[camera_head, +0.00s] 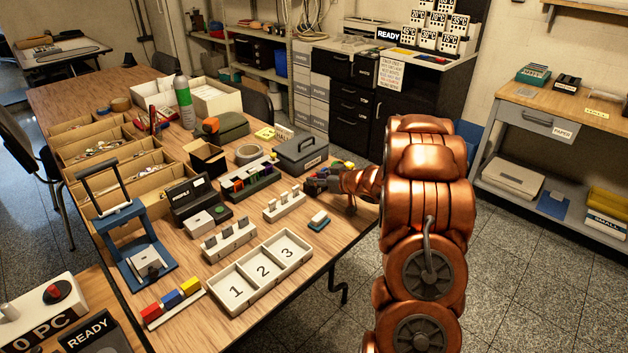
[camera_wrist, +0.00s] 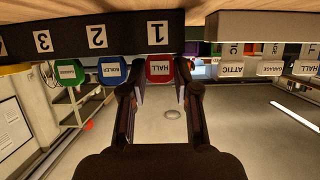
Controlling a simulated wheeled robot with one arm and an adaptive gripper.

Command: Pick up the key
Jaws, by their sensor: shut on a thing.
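The wrist view is upside down. A red key head marked HALL (camera_wrist: 159,66) sits at slot 1 of a dark numbered rack (camera_wrist: 70,40). My gripper (camera_wrist: 157,80) has one finger on each side of the red key head and is shut on it. The key's shaft is hidden, and the head still touches or lies very close to the rack. A blue key marked BOILER (camera_wrist: 112,70) and a green key (camera_wrist: 69,72) sit at slots 2 and 3.
A white holder with labelled pieces (camera_head: 284,205) stands close to my gripper, with a grey toolbox (camera_head: 301,152) behind. A white tray numbered 1, 2, 3 (camera_head: 262,274) lies in front.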

